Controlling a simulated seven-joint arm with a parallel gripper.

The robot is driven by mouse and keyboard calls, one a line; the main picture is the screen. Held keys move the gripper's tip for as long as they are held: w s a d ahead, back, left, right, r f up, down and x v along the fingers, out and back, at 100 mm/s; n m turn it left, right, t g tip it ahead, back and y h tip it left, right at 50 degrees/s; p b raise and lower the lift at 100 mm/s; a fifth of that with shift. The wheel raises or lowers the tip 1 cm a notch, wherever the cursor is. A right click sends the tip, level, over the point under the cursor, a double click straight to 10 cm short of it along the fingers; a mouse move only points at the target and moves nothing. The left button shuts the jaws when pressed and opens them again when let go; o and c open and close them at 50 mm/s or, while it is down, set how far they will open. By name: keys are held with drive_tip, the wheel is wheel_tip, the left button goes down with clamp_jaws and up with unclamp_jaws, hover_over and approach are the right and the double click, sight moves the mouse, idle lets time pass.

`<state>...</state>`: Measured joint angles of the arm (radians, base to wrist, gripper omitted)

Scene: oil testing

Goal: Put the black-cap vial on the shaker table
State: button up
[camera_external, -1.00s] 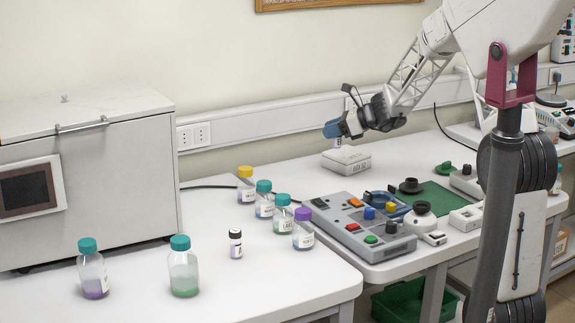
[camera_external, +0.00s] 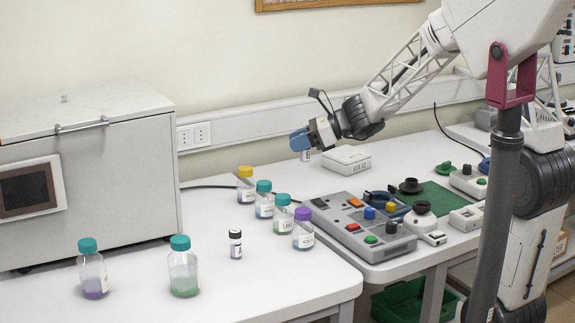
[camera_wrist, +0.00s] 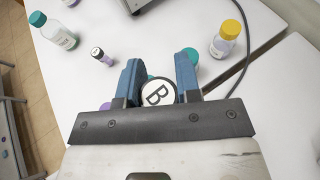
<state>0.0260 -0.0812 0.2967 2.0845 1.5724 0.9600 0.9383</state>
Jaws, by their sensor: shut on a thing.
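My gripper (camera_external: 303,140) has blue fingers and is shut on a small vial (camera_external: 305,156), held upright in the air left of a low white box. In the wrist view, the held vial's round white cap top (camera_wrist: 158,93) with a dark rim and a letter B shows between my gripper's fingers (camera_wrist: 160,80). Its body is hidden there. Another small vial with a black cap (camera_external: 235,243) stands on the left table, and also shows in the wrist view (camera_wrist: 101,56). I cannot tell for sure which thing is the shaker table.
The low white box (camera_external: 346,160) sits on the right table. Yellow-capped (camera_external: 245,186), teal-capped (camera_external: 264,200) and purple-capped (camera_external: 303,230) bottles line the left table's right side. A grey control panel (camera_external: 345,215) and a large white cabinet (camera_external: 90,180) flank them.

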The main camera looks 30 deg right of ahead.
drive_tip(key=s+a+f+n+g+y, duration=0.1)
drive_tip(key=s+a, duration=0.4)
drive_tip(key=s, duration=0.5)
drive_tip(key=s+a+n+g, duration=0.15)
drive_tip(key=s+a, duration=0.35)
drive_tip(key=s, duration=0.5)
drive_tip(key=s+a+f+n+g+y, duration=0.15)
drive_tip(key=s+a, duration=0.35)
drive_tip(key=s, duration=0.5)
wheel_tip(320, 180, down, 10)
drive_tip(key=shift+w+r+h, duration=0.15)
drive_tip(key=shift+r+h, duration=0.1)
drive_tip(key=shift+h, duration=0.2)
drive_tip(key=shift+w+a, duration=0.1)
drive_tip(key=shift+w+a+f, duration=0.25)
drive_tip(key=shift+w+a, duration=1.3)
drive_tip(key=shift+w, duration=0.6)
drive_tip(key=shift+w+a+f, duration=0.25)
drive_tip(key=shift+w+a, duration=1.25)
drive_tip(key=shift+w, duration=0.6)
drive_tip(key=shift+w+a+f, duration=0.25)
drive_tip(key=shift+w+a, duration=1.3)
drive_tip(key=shift+w, duration=0.6)
drive_tip(key=shift+f, duration=0.1)
drive_tip(key=shift+f, duration=1.65)
drive_tip(key=shift+f, duration=0.15)
